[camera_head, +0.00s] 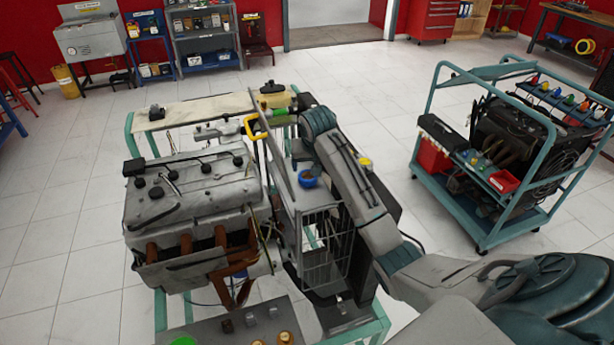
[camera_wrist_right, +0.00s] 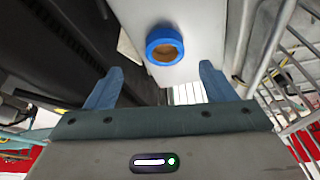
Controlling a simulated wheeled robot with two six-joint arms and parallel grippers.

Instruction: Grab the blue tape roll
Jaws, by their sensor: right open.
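The blue tape roll (camera_head: 307,180) sits on a narrow light surface of the engine trainer, beside the wire rack, in the head view. It also shows in the right wrist view (camera_wrist_right: 165,35), with its brown core facing the camera. My right gripper (camera_wrist_right: 160,76) is open and empty, with its two fingers spread. The roll lies beyond the fingertips, roughly between them and apart from both. In the head view my right arm reaches over the trainer, and its gripper is largely hard to make out. My left gripper is not in view.
The engine block (camera_head: 195,200) stands left of the roll. The wire rack (camera_head: 325,245) is close in front of it. A second trainer cart (camera_head: 477,212) stands right, with clear floor between.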

